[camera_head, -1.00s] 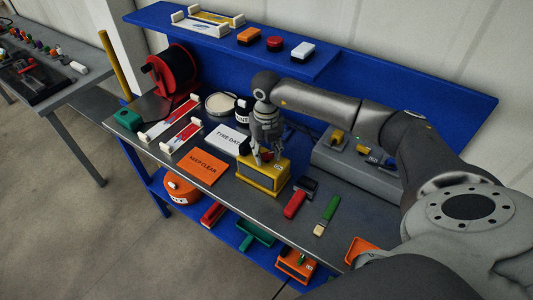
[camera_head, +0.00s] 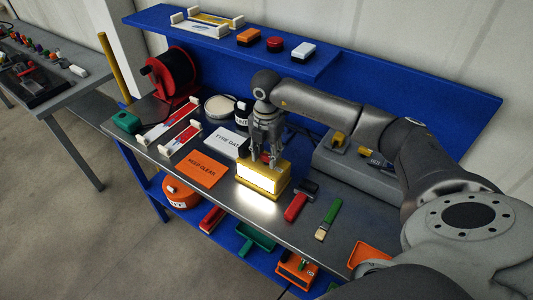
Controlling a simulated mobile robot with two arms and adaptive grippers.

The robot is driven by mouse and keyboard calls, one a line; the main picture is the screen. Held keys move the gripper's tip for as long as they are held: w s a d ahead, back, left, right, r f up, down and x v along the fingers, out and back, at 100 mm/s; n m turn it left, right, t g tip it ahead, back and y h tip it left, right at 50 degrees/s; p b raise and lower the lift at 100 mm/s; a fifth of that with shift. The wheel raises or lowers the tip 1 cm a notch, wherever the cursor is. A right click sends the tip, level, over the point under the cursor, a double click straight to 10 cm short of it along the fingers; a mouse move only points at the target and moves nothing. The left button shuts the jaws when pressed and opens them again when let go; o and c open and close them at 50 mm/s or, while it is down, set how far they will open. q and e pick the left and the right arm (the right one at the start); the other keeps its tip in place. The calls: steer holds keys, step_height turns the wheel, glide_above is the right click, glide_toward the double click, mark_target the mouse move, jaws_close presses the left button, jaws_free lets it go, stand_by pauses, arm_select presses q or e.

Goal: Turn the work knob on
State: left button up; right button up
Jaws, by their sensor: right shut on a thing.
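A yellow work light (camera_head: 279,184) stands on the grey bench top, its front panel (camera_head: 258,177) glowing bright white and lighting the bench before it. My right gripper (camera_head: 266,157) points down over its top with the fingers closed around a small red knob (camera_head: 265,157). The fingers hide most of the knob, so its exact angle cannot be told. My left gripper is out of view.
The bench (camera_head: 222,205) also bears an orange sign (camera_head: 201,169), a white sign (camera_head: 229,142), a red-handled tool (camera_head: 296,207) and a brush (camera_head: 328,219). A red reel (camera_head: 172,76) stands at the back left. A blue shelf (camera_head: 322,65) runs behind.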

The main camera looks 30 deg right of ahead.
mark_target(266, 156)
steer(key=shift+m, duration=0.6)
steer(key=o, duration=1)
steer(key=shift+r, duration=0.1)
step_height(266, 156, up, 12)
steer(key=shift+f, duration=0.1)
